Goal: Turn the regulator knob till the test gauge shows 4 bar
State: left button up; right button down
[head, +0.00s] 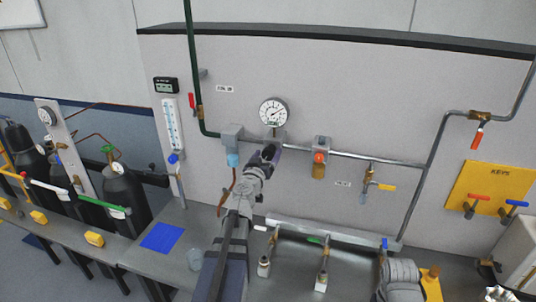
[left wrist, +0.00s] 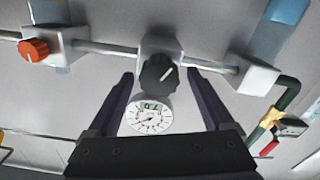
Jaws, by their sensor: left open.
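The round white test gauge (head: 273,112) is on the wall panel above the pipe; its exact reading is too small to tell. It also shows in the left wrist view (left wrist: 149,118), with a small display window and a red needle. The dark regulator knob (left wrist: 158,75) sits on a grey block on the pipe. My left gripper (head: 268,154) is raised in front of the knob and mostly hides it in the head view. In the left wrist view its fingers are apart, one on each side of the knob, with gaps visible. I cannot see my right gripper.
An orange-red knob (head: 319,157) is on the pipe to the right, and a grey block with a blue part (head: 233,159) is to the left. A yellow-handled valve (head: 386,187) hangs further right. A glass (head: 195,259) and a blue mat (head: 162,238) are on the bench.

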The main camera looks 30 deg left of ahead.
pick_arm(q)
jog(key=shift+w+a, duration=0.1)
jog(key=shift+w, duration=0.4)
jog(key=shift+s, duration=0.1)
grip_shut()
